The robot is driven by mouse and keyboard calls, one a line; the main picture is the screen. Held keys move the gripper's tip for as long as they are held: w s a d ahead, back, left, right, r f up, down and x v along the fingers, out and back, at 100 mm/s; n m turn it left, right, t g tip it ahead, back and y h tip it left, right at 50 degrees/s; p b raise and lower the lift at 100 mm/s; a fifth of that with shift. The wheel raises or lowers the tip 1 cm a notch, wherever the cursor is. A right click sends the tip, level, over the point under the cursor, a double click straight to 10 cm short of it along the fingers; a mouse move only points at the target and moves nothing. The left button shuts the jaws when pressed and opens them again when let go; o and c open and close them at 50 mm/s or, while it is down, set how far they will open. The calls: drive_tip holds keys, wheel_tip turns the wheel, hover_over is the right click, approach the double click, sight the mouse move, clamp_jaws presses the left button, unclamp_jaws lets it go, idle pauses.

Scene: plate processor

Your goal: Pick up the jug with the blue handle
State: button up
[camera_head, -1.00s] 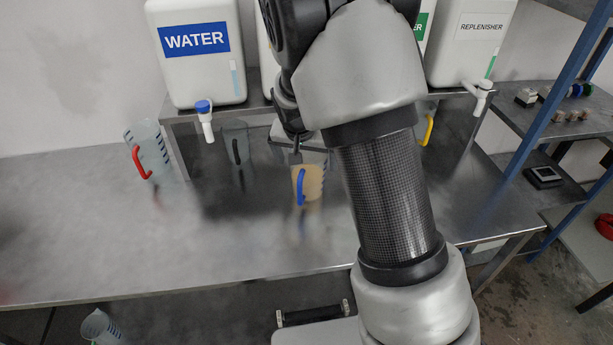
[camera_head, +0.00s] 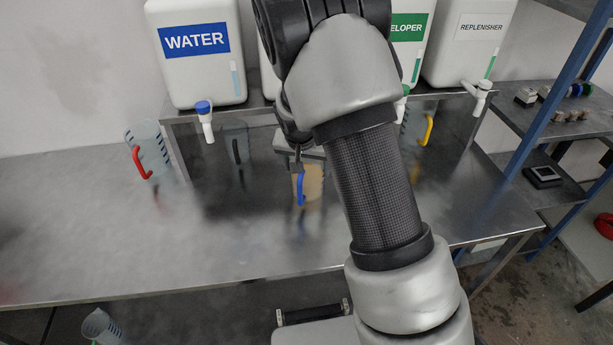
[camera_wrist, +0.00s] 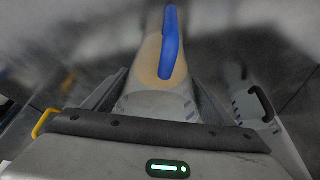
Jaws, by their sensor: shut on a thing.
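The jug with the blue handle (camera_head: 314,184) stands on the steel table below the shelf, with orange-tan liquid in it. Its blue handle (camera_head: 300,188) faces the head camera. My gripper (camera_head: 297,162) is at the jug's upper part, partly hiding its rim. In the wrist view the two fingers of my gripper (camera_wrist: 157,88) lie on either side of the clear jug wall (camera_wrist: 150,104), shut on it. The blue handle (camera_wrist: 169,45) points away from the palm there. The jug looks upright.
The shelf (camera_head: 262,107) with white tanks (camera_head: 196,75) overhangs behind. The table's front left is clear.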

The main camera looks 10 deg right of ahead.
drive_tip(key=shift+r, duration=0.25)
